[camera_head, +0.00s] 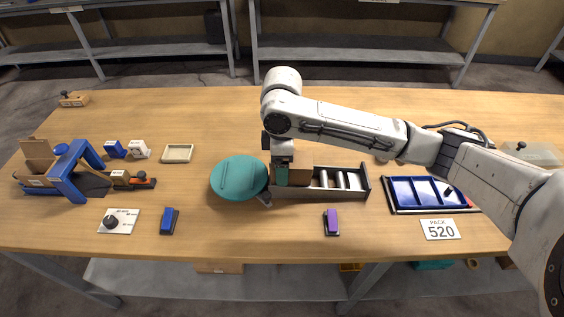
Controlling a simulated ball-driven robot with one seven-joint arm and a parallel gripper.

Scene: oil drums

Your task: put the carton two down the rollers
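A brown carton (300,173) stands at the left end of a short roller track (335,193), whose metal rollers show bare to the right. My gripper (283,180) points down at the carton's left side, close to or touching it. The fingers are small and partly hidden, so I cannot tell whether they grip it. I cannot read which carton is numbered two.
A round teal disc (238,178) lies just left of the rollers. A blue compartment tray (425,193) and a "PACK 520" card (440,229) are at the right. Purple (331,221) and blue (169,220) blocks lie near the front edge.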

